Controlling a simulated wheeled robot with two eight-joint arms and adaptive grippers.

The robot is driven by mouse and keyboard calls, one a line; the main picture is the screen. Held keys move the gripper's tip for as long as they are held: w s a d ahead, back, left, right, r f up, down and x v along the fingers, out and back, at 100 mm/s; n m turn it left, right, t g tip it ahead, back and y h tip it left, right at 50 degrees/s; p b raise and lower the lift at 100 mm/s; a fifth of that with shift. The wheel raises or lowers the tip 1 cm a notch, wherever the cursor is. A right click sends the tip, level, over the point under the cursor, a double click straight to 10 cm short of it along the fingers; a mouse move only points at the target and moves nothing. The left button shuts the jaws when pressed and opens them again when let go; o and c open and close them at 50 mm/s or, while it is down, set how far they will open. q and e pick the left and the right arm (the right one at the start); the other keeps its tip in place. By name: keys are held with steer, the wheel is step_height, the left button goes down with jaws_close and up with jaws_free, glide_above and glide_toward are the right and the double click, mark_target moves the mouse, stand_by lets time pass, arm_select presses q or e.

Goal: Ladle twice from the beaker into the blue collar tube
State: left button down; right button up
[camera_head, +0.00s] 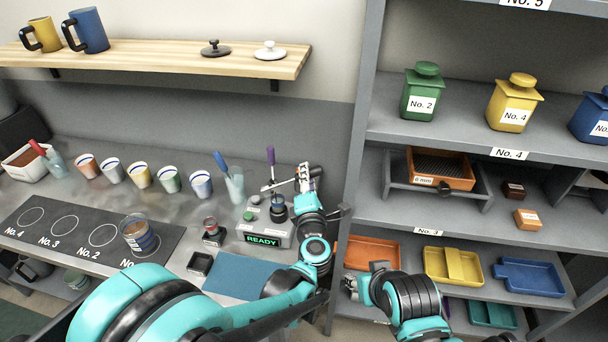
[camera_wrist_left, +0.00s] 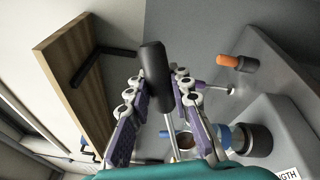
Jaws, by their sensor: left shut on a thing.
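My left gripper (camera_head: 304,178) is over the machine with the READY display. In the left wrist view its fingers (camera_wrist_left: 158,80) are shut on the dark handle of a ladle (camera_wrist_left: 153,62). A thin metal shaft runs from the handle down between the fingers; its lower end is partly hidden. A dark tube with a blue collar (camera_wrist_left: 226,138) lies beside the fingers; it appears on the machine in the head view (camera_head: 278,209). A clear beaker with brown contents (camera_head: 138,236) stands near the No. 1 spot. My right gripper (camera_head: 352,285) is low near the shelf; its opening is unclear.
The READY machine (camera_head: 263,240) stands at the counter's right, beside a blue mat (camera_head: 240,276). Several striped cups (camera_head: 140,176) line the back. A grey shelf unit (camera_head: 358,150) rises to the right.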

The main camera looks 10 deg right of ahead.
arm_select(q)
steer(key=shift+d+f+m+b, duration=0.55)
steer(key=shift+f+m, duration=0.2)
steer(key=shift+m, duration=0.05)
steer(key=shift+d+f+m+b, duration=0.25)
steer(key=shift+f+m, duration=0.45)
steer(key=shift+f, duration=0.05)
steer(key=shift+d+f+m+b, duration=0.3)
steer(key=shift+f+m, duration=0.4)
steer(key=shift+f, duration=0.1)
steer(key=shift+d+f+m+b, duration=0.25)
steer(key=shift+f+m, duration=0.45)
steer(key=shift+f, duration=0.05)
